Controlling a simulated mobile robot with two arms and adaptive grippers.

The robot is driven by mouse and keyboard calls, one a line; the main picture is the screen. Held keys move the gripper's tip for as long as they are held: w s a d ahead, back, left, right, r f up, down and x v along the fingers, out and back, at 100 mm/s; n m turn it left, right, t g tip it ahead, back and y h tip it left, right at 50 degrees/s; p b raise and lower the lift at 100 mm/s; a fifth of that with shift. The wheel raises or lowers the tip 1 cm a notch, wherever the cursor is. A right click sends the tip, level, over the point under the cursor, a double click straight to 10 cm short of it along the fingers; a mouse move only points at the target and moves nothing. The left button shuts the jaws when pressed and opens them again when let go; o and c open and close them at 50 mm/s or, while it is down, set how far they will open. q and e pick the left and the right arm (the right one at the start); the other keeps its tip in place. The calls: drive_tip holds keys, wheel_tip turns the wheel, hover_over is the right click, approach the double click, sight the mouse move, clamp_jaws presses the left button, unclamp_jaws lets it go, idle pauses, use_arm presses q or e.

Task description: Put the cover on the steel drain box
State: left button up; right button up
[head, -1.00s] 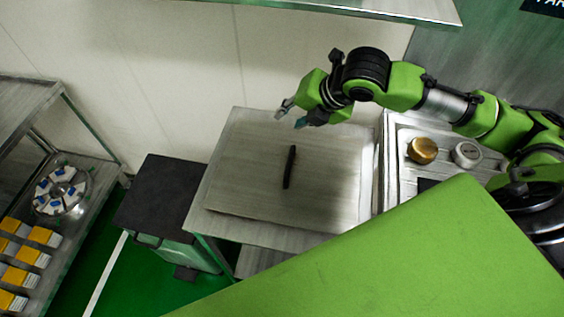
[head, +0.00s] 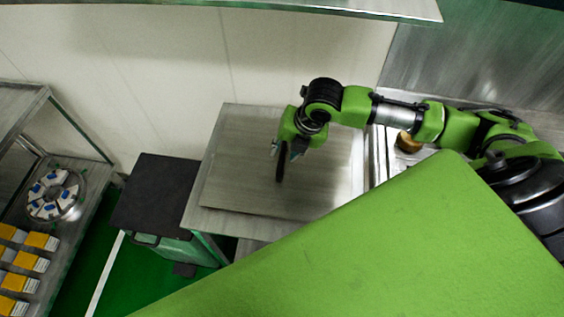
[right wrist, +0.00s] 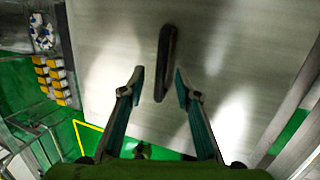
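A flat steel cover (head: 240,185) with a black bar handle (head: 280,168) lies on a steel bench-like unit (head: 200,218). I cannot tell whether that unit is the drain box; no open box shows. My right gripper (head: 284,149) is above the cover at the far end of the handle. In the right wrist view, the right gripper (right wrist: 159,74) is open, its two fingers on either side of the handle's near end. The handle (right wrist: 166,50) appears between and beyond the fingertips, with gaps on both sides. My left gripper is not in view.
A black-topped bin (head: 155,190) stands left of the unit. Further left, a steel rack holds yellow boxes (head: 30,262) and a round plate (head: 52,197) of small pieces. A counter with a brass-coloured knob (head: 408,143) is at right. A shelf edge (head: 300,8) hangs above.

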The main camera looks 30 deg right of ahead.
sight(282, 154)
drive_tip(key=p+x, duration=0.1)
drive_tip(key=x, duration=0.3)
drive_tip(key=shift+d, duration=0.15)
clamp_jaws()
drive_tip(key=shift+w+r, duration=0.15)
